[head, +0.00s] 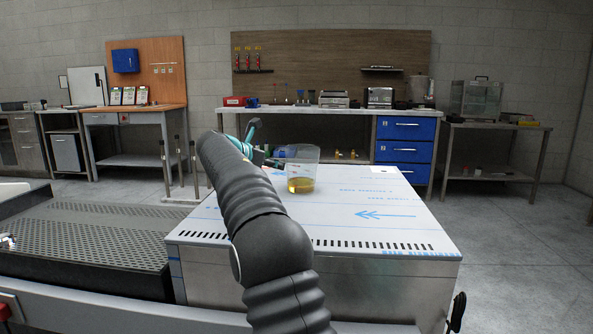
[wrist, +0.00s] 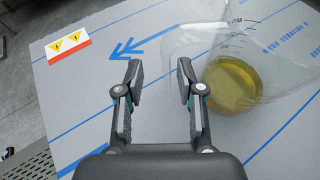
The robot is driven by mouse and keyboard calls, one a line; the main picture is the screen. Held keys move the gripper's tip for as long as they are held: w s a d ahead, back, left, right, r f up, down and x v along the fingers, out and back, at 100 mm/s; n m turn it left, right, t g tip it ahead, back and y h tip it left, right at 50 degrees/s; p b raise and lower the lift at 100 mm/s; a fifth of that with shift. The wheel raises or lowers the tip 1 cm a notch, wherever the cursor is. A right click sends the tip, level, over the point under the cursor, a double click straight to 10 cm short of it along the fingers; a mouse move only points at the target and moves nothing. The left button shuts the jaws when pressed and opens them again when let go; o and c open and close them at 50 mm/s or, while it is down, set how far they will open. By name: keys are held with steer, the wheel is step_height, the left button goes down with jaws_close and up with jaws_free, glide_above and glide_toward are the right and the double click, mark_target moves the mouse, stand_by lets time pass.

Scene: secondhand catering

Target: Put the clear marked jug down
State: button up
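The clear marked jug (head: 303,168) stands upright on the film-covered top of a steel cabinet (head: 350,205), with yellow liquid in its bottom. In the wrist view the jug (wrist: 235,80) is just right of my gripper, its red measuring marks visible, and its clear handle (wrist: 172,45) is faint near the fingertips. My gripper (wrist: 158,72) is open, its two fingers apart with no solid thing seen clamped between them. In the head view my gripper (head: 262,150) is left of the jug, partly hidden behind my arm.
The cabinet top is clear around the jug, with blue arrows and a yellow warning sticker (wrist: 69,46). A perforated dark platform (head: 90,235) lies to the left. A workbench (head: 300,110) with appliances and a side table (head: 495,126) stand behind.

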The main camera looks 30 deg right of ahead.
steer(key=shift+x, duration=1.1)
jaws_close()
steer(key=shift+r, duration=0.2)
